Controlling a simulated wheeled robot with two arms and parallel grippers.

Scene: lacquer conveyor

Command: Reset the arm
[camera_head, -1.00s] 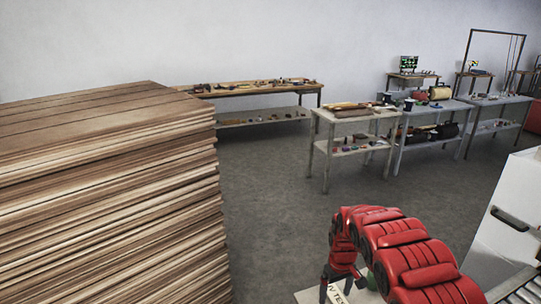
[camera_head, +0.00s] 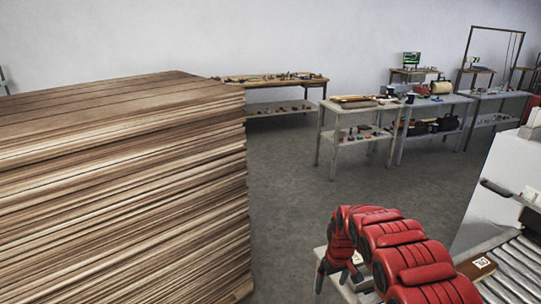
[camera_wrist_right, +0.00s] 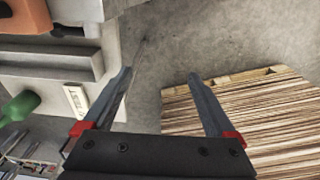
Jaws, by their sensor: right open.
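My right arm is red and comes in from the lower right of the head view. My right gripper (camera_head: 338,277) hangs at its end, beside a small light table. In the right wrist view the same gripper (camera_wrist_right: 160,100) shows two dark fingers spread apart with nothing between them, only grey floor beyond. It is open and empty. My left gripper is not in view.
A tall stack of wooden boards (camera_head: 120,190) fills the left; it also shows in the right wrist view (camera_wrist_right: 255,120). A roller conveyor (camera_head: 515,268) with a brown piece (camera_head: 478,264) stands at lower right. Work tables (camera_head: 350,106) line the back. The floor between is clear.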

